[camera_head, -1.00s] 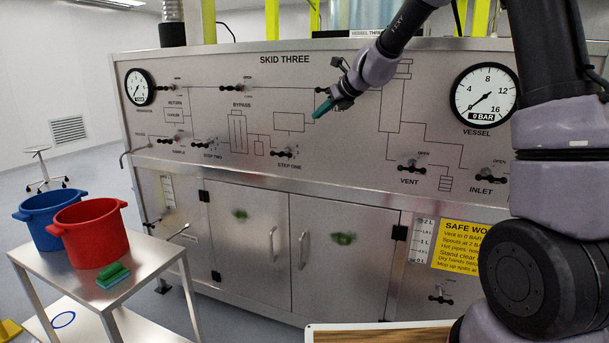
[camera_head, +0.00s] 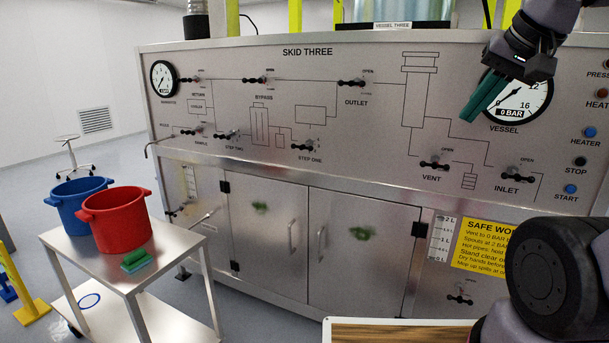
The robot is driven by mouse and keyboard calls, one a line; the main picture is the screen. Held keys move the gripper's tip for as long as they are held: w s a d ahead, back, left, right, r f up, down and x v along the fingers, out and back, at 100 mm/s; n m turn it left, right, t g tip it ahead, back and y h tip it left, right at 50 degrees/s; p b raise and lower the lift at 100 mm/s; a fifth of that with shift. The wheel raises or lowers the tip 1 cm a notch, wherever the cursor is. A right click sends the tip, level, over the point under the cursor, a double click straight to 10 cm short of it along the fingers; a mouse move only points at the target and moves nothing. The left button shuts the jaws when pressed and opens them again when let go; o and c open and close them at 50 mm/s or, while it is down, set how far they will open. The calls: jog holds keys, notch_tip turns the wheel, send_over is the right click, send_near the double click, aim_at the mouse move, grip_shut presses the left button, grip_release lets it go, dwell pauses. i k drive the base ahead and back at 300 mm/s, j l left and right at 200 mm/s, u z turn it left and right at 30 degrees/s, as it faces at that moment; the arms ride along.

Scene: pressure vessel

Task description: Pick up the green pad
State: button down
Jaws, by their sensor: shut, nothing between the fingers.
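The green pad (camera_head: 136,257) lies on the top of the metal cart (camera_head: 178,250), in front of the red bucket. It has a brighter green top and a teal layer beneath; I cannot tell whether these are one piece or two. My gripper (camera_head: 471,113) is at the upper right, in front of the vessel gauge. Its teal fingers point down and left, shut and empty. It is far from the pad. Nothing covers the pad.
A red bucket (camera_head: 120,222) and a blue bucket (camera_head: 70,210) stand on the cart behind the pad. The skid panel (camera_head: 330,130) has protruding valve handles. Its cabinet doors (camera_head: 262,240) carry green smudges.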

aim_at(135, 260)
jog(key=u, duration=1.7)
jog(key=z, duration=1.2)
jog(key=u, duration=0.8)
jog(key=i+u, duration=0.95)
jog(key=i+l, duration=0.1)
